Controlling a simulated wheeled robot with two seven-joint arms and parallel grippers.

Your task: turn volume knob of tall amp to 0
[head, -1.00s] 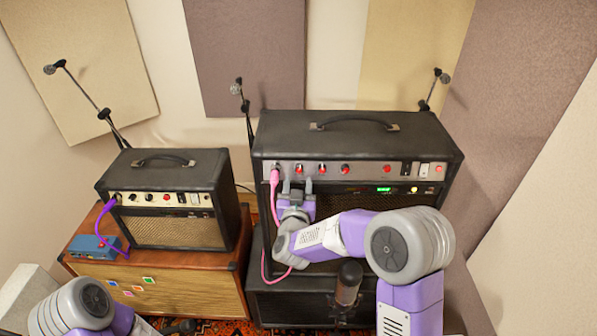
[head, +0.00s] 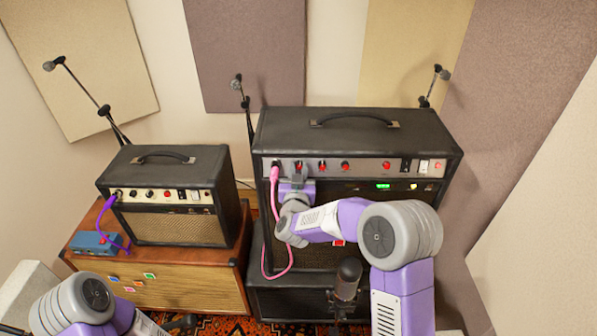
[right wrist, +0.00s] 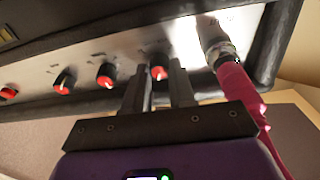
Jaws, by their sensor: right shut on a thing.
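The tall amp (head: 355,128) is the large black one at centre right, with a silver panel. Its knobs have red caps. My right gripper (head: 298,172) is at the left part of this panel. In the right wrist view its two fingers (right wrist: 158,82) close on the red-capped knob (right wrist: 158,72) nearest the pink cable plug, so it is shut on that knob. The fingers partly hide the knob, and its pointer reading is too small to tell.
The pink cable (head: 274,185) is plugged in right beside my right gripper and hangs down. Other red knobs (head: 322,166) sit along the panel. A microphone (head: 348,280) stands below my right forearm. A small amp (head: 170,190) sits on a brown cabinet (head: 215,285) at left.

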